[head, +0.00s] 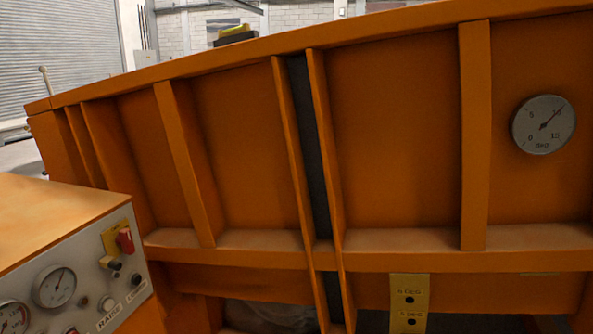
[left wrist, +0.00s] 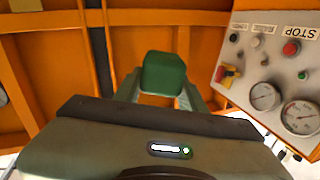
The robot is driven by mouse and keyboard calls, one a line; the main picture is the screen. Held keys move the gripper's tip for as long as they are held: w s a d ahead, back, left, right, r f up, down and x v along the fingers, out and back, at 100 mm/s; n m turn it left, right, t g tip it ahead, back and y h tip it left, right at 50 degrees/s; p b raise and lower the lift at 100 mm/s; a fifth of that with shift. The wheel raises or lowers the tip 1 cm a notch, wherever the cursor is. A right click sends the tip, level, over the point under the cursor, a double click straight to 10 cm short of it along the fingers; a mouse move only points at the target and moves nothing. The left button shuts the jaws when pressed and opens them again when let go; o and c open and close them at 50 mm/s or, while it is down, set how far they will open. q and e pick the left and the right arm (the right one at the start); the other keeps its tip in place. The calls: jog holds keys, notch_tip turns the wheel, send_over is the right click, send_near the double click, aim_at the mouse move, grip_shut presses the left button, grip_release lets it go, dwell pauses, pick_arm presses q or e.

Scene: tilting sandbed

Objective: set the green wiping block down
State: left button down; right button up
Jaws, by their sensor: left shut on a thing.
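The green wiping block (left wrist: 163,73) shows in the middle of the left wrist view. My left gripper (left wrist: 160,84) is shut on it, with one finger at each side of the block. The orange ribbed side of the sandbed (left wrist: 210,22) is behind the block. I cannot tell how far the block is from that wall, and it does not appear to rest on anything. Neither gripper nor the block shows in the head view. My right gripper is in no view.
The orange sandbed wall (head: 395,130) fills most of the head view, its top rim rising to the right. It carries a round dial (head: 543,124) and a yellow plate (head: 409,302). A control box (head: 75,280) with gauges and a red switch stands at lower left.

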pick_arm(q)
notch_tip(320, 180, down, 3)
jog(key=shift+r+b, duration=0.2)
jog(key=shift+b, duration=1)
jog(key=shift+f, duration=0.2)
jog(key=shift+a, duration=0.1)
